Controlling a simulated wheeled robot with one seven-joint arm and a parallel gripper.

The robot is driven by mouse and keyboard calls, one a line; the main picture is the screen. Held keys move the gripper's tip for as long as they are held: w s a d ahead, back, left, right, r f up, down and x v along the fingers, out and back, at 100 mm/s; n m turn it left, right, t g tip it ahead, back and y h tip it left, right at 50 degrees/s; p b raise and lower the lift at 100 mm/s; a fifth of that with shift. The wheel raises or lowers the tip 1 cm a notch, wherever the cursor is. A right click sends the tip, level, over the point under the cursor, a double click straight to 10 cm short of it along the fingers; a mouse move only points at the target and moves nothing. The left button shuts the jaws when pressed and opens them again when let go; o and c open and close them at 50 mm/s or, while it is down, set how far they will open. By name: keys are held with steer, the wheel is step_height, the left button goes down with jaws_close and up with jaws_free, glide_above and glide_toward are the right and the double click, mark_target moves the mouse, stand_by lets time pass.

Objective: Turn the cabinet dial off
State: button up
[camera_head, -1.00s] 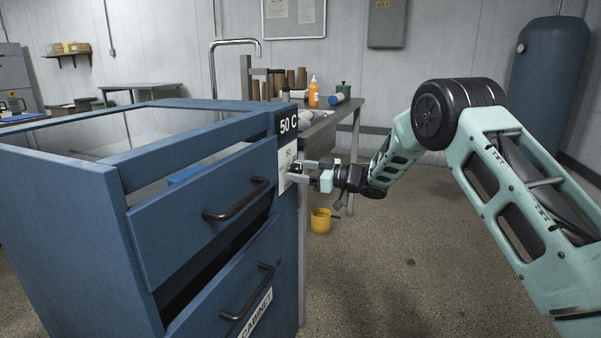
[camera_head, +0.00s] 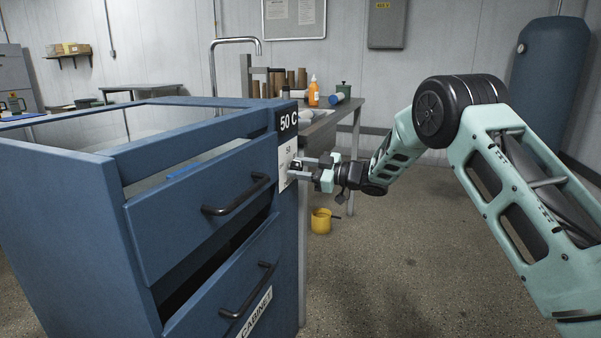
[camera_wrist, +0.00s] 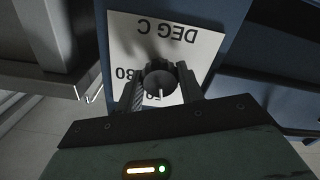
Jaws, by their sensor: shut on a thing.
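The blue cabinet (camera_head: 80,190) stands at the left in the head view. Its white dial plate (camera_head: 287,160) is on the right front edge, under a black "50 C" label (camera_head: 287,120). My gripper (camera_head: 312,166) reaches the plate from the right. In the wrist view, my gripper (camera_wrist: 161,90) has its fingers on both sides of the round dark dial (camera_wrist: 159,78) and is shut on it. A light pointer mark shows on the dial. The plate (camera_wrist: 195,42) reads "DEG C" upside down, with "80" and a partly hidden number. In the head view the fingers largely hide the dial.
The cabinet's drawers have black handles (camera_head: 237,196); the upper drawer is close to my gripper's left. A metal table (camera_head: 335,118) with bottles and cylinders stands behind. A yellow mug (camera_head: 320,220) is on the floor below. The floor at right is open.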

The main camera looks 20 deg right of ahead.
steer(key=n+b, duration=0.1)
steer(key=n, duration=0.2)
steer(key=n+b, duration=0.2)
steer(key=shift+f+n+b, duration=0.2)
steer(key=shift+n+b, duration=0.1)
steer(key=shift+n, duration=0.1)
steer(key=n+b, duration=0.2)
steer(key=n, duration=0.1)
steer(key=shift+b, duration=0.3)
steer(key=shift+r+n+b, duration=0.1)
steer(key=shift+n+b, duration=0.75)
steer(key=shift+n, duration=0.25)
steer(key=o, duration=1)
steer(key=shift+r, duration=0.1)
steer(key=shift+d, duration=0.1)
steer(key=shift+s+d+r, duration=0.1)
steer(key=shift+s+d, duration=0.25)
steer(key=shift+d, duration=0.1)
steer(key=p+v, duration=0.3)
steer(key=v, duration=1.3)
steer(key=shift+s+d, duration=0.1)
